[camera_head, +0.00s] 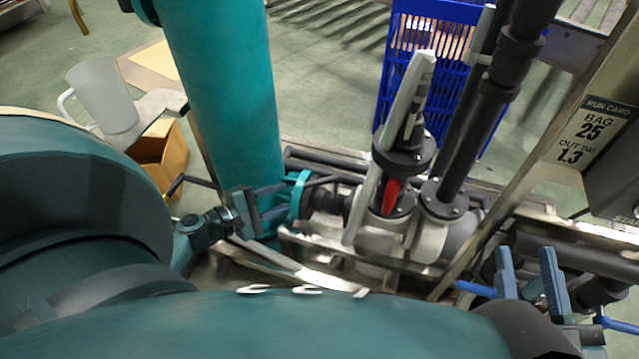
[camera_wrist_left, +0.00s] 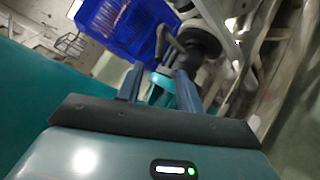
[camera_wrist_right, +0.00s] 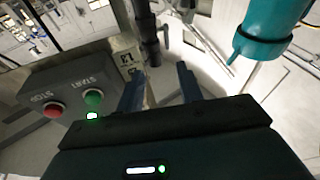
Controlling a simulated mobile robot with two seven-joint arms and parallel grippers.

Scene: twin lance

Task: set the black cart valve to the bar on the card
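The run card (camera_head: 585,131) on the grey post at right reads "BAG 25" and "OUT BAR 1.3". A black fitting (camera_head: 328,201) with a thin dark lever sits beside a teal flange (camera_head: 300,196); it looks like the cart valve, and I cannot read its setting. My left gripper (camera_head: 272,203) is open just left of the flange. In the left wrist view, the teal flange (camera_wrist_left: 162,90) shows between its fingers, with the black fitting (camera_wrist_left: 200,45) beyond. My right gripper (camera_head: 529,275) is open and empty at lower right. In the right wrist view the card (camera_wrist_right: 128,60) is partly cut off.
A control box (camera_wrist_right: 68,92) with a red stop button and a green start button is left of my right gripper. A large teal column (camera_head: 225,90), grey pipework with a red handle (camera_head: 391,194), and a blue crate (camera_head: 388,75) crowd the middle. A white jug (camera_head: 105,95) stands at left.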

